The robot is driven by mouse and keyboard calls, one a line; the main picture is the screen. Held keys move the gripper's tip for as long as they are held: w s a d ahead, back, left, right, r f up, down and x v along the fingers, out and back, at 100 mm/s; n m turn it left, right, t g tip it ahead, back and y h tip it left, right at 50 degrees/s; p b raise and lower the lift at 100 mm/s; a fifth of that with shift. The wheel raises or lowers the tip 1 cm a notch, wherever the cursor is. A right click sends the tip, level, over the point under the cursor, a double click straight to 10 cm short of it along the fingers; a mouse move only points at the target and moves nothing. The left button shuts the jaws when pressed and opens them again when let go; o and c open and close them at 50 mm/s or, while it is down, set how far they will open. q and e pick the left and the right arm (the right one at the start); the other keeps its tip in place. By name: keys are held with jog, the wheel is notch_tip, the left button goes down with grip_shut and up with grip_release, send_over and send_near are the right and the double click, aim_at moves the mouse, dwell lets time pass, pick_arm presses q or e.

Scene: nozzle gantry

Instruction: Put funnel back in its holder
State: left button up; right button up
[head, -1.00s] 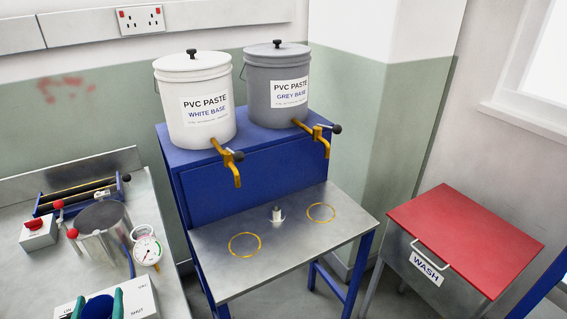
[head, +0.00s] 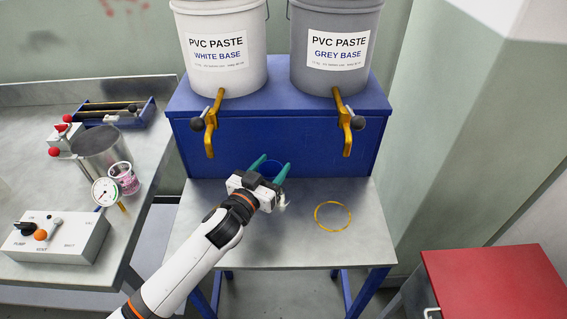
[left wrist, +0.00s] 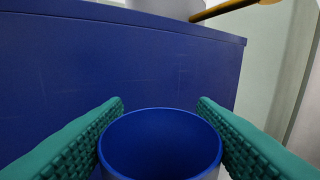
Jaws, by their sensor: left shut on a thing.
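My left gripper (head: 274,161) reaches over the metal table below the blue cabinet. Its green fingers are shut on a blue, round, open-topped thing, which looks like the funnel (head: 271,169). In the left wrist view the funnel (left wrist: 160,145) sits upright between the two fingers, its wide rim facing up. Its lower part is hidden, so I cannot tell whether it touches anything below. A small pale post (head: 282,203) on the table shows just right of the gripper, partly covered by it. I cannot make out a funnel holder for certain. My right gripper is out of view.
White (head: 221,50) and grey (head: 335,50) paste buckets stand on the blue cabinet (head: 235,145), their yellow taps overhanging the table. A yellow ring (head: 333,216) marks clear tabletop at right. A left bench holds a steel pot (head: 100,150), a pink-filled cup (head: 124,179) and a control box.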

aim_at(280, 164)
pick_arm(q)
jog(key=shift+w+d+m+g+h, duration=0.3)
jog(key=shift+w+d+m+h, duration=0.1)
jog(key=shift+w+d, duration=0.35)
jog(key=shift+w+d+f, duration=0.15)
jog(key=shift+w+d, duration=0.05)
jog(key=shift+w, duration=0.25)
jog(key=shift+d+f+b, duration=0.1)
jog(key=shift+f+b, duration=0.3)
jog(key=shift+b, duration=0.25)
notch_tip(280, 164, down, 4)
jog(key=b, duration=0.3)
jog(key=shift+r, duration=0.25)
jog(key=shift+f+b, duration=0.7)
jog(key=shift+b, duration=0.2)
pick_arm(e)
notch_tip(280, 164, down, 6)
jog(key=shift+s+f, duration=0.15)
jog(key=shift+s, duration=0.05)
pick_arm(q)
jog(key=shift+p, duration=0.45)
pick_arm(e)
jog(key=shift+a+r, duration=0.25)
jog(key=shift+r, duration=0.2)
pick_arm(q)
jog(key=shift+f+b, duration=0.45)
jog(key=shift+f, duration=0.1)
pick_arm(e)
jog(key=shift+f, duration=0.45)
